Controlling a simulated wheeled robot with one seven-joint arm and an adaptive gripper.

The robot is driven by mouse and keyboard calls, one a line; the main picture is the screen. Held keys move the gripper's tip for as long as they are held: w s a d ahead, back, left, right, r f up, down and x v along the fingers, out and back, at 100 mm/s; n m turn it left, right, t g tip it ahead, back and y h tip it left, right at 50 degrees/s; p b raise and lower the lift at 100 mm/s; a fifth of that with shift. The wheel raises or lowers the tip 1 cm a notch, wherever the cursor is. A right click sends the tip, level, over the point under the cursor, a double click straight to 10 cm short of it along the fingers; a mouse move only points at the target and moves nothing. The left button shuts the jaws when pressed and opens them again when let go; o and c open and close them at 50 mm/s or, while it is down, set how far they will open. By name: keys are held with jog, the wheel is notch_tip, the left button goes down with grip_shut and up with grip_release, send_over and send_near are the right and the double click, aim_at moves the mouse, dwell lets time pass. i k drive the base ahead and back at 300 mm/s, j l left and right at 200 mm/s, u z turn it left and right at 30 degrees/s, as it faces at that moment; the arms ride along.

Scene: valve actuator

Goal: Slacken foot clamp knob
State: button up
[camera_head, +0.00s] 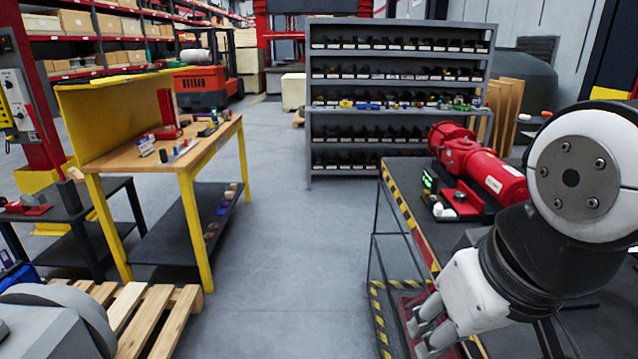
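A red valve actuator (485,170) lies on the dark table at the right, behind my arm. Its right end is partly hidden by my arm. A dark cradle with a red block (463,198) and small pale pieces sits at its near side. I cannot make out which small part is the foot clamp knob. My gripper (420,339) points down and left at the table's near left edge, well in front of the actuator and apart from it. Two grey fingers show, but their spacing is unclear. I see nothing held between them.
The table's edge (402,207) has yellow-black stripes. A grey bin shelf (400,89) stands behind. A yellow-legged workbench (150,155) and a wooden pallet (150,312) are at the left. The floor (290,260) between is clear.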

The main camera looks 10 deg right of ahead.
aim_at(460, 197)
jog(key=i+j+u, duration=0.1)
jog(key=i+u, duration=0.35)
jog(key=i, duration=1.75)
jog(key=i+z, duration=0.15)
jog(key=i, duration=0.8)
jog(key=z, duration=0.45)
jog(key=i+j+z, duration=0.1)
jog(key=z, duration=0.85)
jog(key=j+z, duration=0.1)
jog(key=z, duration=1.55)
jog(key=j, duration=0.05)
